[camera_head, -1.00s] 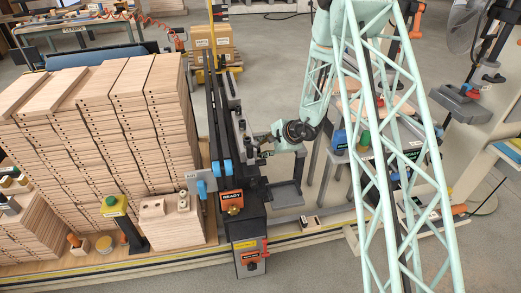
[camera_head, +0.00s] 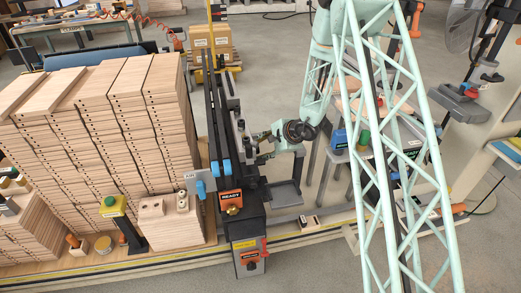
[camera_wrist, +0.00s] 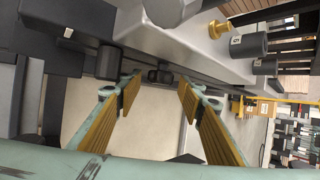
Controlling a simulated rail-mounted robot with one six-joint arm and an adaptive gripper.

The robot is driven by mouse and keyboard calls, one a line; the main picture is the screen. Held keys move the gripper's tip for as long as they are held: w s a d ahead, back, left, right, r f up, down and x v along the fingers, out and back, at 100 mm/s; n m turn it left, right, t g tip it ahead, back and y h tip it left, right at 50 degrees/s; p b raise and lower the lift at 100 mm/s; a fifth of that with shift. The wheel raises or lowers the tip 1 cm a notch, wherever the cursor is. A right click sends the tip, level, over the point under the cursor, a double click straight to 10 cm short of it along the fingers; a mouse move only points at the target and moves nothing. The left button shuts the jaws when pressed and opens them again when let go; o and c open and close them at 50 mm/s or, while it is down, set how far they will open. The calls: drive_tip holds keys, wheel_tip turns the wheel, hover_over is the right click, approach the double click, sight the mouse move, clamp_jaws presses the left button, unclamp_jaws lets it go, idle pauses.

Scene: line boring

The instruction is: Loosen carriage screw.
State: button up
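The boring machine's long dark rail (camera_head: 216,120) stands right of the wood stacks, with its grey carriage (camera_head: 241,130) on its right side. My gripper (camera_head: 258,142) is beside the carriage, coming from the right. In the wrist view my gripper (camera_wrist: 157,88) is open, its two ochre-padded fingers wide apart with nothing between the pads. A small dark double knob (camera_wrist: 160,75) shows beyond and between the fingertips, apart from them. A brass screw (camera_wrist: 217,29) sits on the grey body above right. I cannot tell which is the carriage screw.
An orange READY sign (camera_head: 231,197) is on the machine's near end. Tall drilled board stacks (camera_head: 100,120) fill the left. A dark tray (camera_head: 286,194) hangs below my gripper. A dark cylinder (camera_wrist: 108,62) and a grey cylinder (camera_wrist: 249,45) flank the knob in the wrist view.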

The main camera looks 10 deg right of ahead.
drive_tip(key=v, duration=1.1)
drive_tip(key=shift+r, duration=0.25)
drive_tip(key=shift+s+r, duration=0.1)
idle(0.5)
